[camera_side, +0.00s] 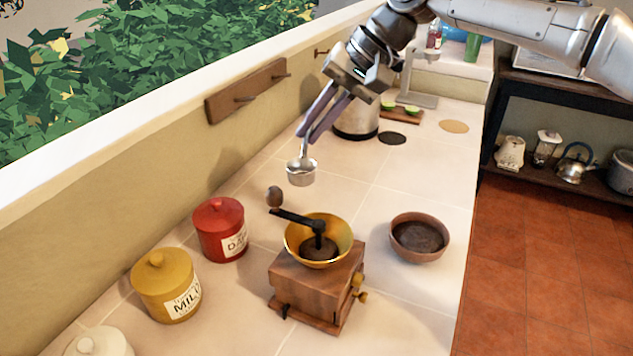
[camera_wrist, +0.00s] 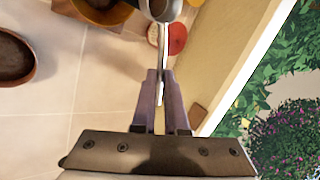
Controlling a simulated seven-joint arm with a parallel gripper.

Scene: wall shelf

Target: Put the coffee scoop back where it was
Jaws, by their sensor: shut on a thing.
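A metal coffee scoop (camera_side: 301,174) hangs in the air above the tiled counter, behind the grinder. My gripper (camera_side: 307,137) is shut on the scoop's handle, and the cup hangs below the fingertips. In the wrist view the scoop (camera_wrist: 161,10) shows at the top edge, partly cut off, with its handle between the fingers of my gripper (camera_wrist: 159,75). A wooden rail with pegs (camera_side: 246,91) is on the wall to the left of my gripper. Nothing hangs from its visible pegs.
The wooden coffee grinder (camera_side: 317,285) with a brass bowl and crank stands in front. A bowl of dark grounds (camera_side: 419,237) is to its right. Red (camera_side: 219,229) and yellow (camera_side: 165,285) canisters stand along the wall. A steel container (camera_side: 356,119) stands behind my gripper.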

